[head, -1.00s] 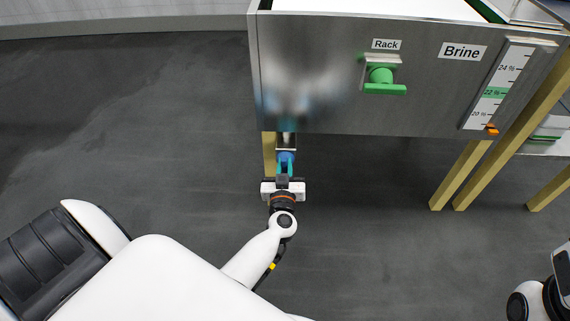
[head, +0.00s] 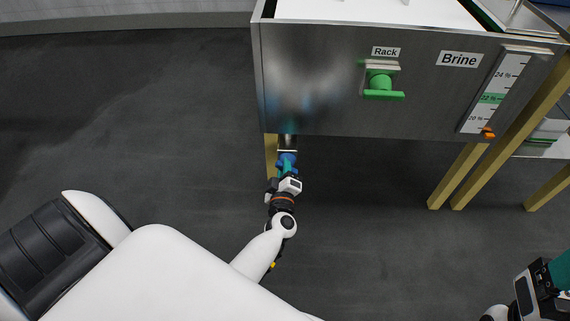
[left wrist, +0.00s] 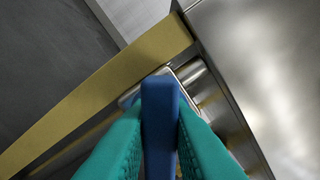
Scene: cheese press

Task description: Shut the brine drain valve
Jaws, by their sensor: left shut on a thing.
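The brine drain valve has a blue handle (head: 288,156) below the lower left of the steel tank. A short metal pipe (left wrist: 198,80) shows beside the handle in the left wrist view. My left gripper (head: 286,166) is under the tank's front edge, shut on the handle. In the left wrist view its teal fingers press on both sides of the blue handle (left wrist: 160,115). The fingers hide part of the valve. My right gripper (head: 556,274) shows only partly at the lower right edge of the head view, far from the valve.
The steel tank (head: 330,105) carries a green Rack handle (head: 382,88), a Brine label (head: 459,59) and a level scale (head: 492,97) with an orange pointer. A wooden leg (head: 271,155) stands close to the left gripper. Floor (head: 170,130) to the left is clear.

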